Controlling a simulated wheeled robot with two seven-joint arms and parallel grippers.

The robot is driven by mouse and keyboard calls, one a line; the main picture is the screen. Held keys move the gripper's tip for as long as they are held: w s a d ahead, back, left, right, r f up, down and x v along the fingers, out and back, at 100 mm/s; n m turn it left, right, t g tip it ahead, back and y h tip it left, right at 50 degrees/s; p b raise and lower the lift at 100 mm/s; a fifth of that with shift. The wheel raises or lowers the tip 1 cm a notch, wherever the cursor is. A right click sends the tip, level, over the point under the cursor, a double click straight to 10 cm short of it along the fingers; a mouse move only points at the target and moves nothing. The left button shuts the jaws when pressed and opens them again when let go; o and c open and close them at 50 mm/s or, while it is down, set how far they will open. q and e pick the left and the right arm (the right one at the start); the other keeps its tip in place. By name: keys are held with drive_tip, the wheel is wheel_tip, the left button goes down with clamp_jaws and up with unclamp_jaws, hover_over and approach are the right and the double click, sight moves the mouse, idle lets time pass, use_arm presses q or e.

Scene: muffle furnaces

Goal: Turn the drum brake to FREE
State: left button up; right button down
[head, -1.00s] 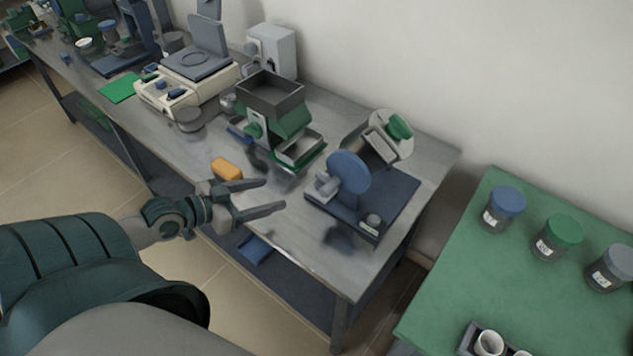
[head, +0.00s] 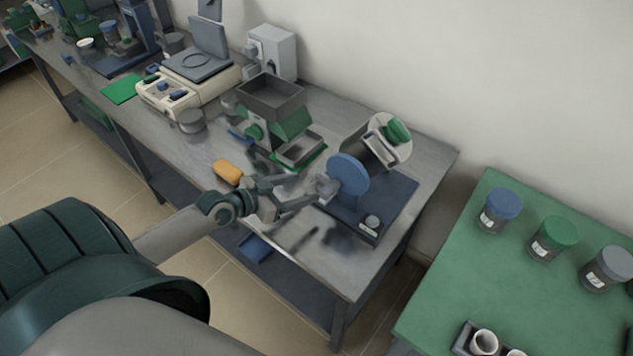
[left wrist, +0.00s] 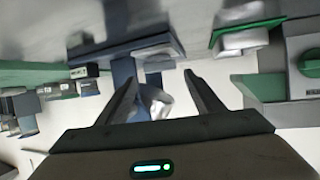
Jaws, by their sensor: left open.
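A drum device stands on a dark blue base (head: 398,201) at the right end of the grey bench. It has a blue disc (head: 349,175), a tilted drum with a pale face (head: 378,127) and a green cap (head: 397,131). A grey knob (head: 327,187) sticks out from the disc's left side. A small round grey knob (head: 372,221) with a label sits on the base's front corner; I cannot read the label. My left gripper (head: 312,188) is open, its fingertips at the disc-side knob. In the left wrist view, a grey rounded part (left wrist: 155,100) shows between the fingers (left wrist: 160,76); contact is unclear.
A green hopper machine (head: 290,122) stands left of the drum device. An orange block (head: 228,172) lies near the bench's front edge. A green table (head: 470,270) with lidded jars stands at the right. A white balance (head: 178,88) is farther left.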

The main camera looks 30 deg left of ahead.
sight(322, 183)
use_arm(q)
drive_tip(key=shift+p+x, duration=0.5)
drive_tip(key=shift+x, duration=2.7)
drive_tip(key=shift+c, duration=0.2)
